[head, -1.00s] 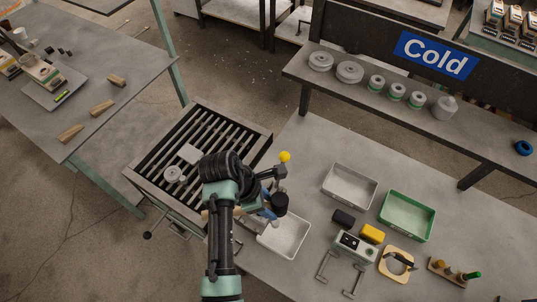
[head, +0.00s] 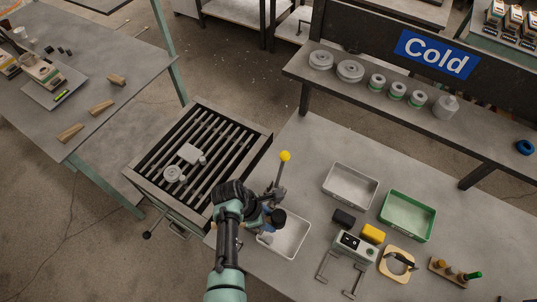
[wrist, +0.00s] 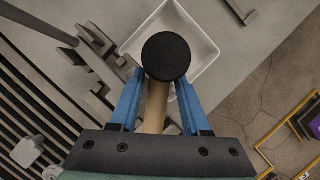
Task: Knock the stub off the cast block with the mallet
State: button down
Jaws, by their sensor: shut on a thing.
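My gripper (head: 266,222) is shut on the mallet, with its blue fingers on either side of the pale wooden handle (wrist: 156,108). The mallet's round black head (wrist: 166,57) faces the wrist camera; in the head view it (head: 279,217) is over the left part of a white tray. The grey cast block (head: 189,152) lies on the slatted grate, up and left of my gripper and apart from it. A small stub (head: 203,160) shows at its lower right corner. A round grey casting (head: 174,173) lies beside the block.
The slatted grate (head: 146,174) has an upright lever with a yellow knob (head: 285,156) at its right, close to my gripper. The white tray (head: 303,237) is below the mallet. Another grey tray (head: 351,187), a green tray (head: 407,215) and a clamp-like fixture (head: 355,246) stand farther right.

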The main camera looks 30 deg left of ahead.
aim_at(271, 217)
notch_tip(271, 217, up, 4)
jog(key=p, duration=0.3)
jog(key=shift+f, duration=0.2)
jog(key=shift+r, duration=3.25)
jog(key=shift+d, duration=0.1)
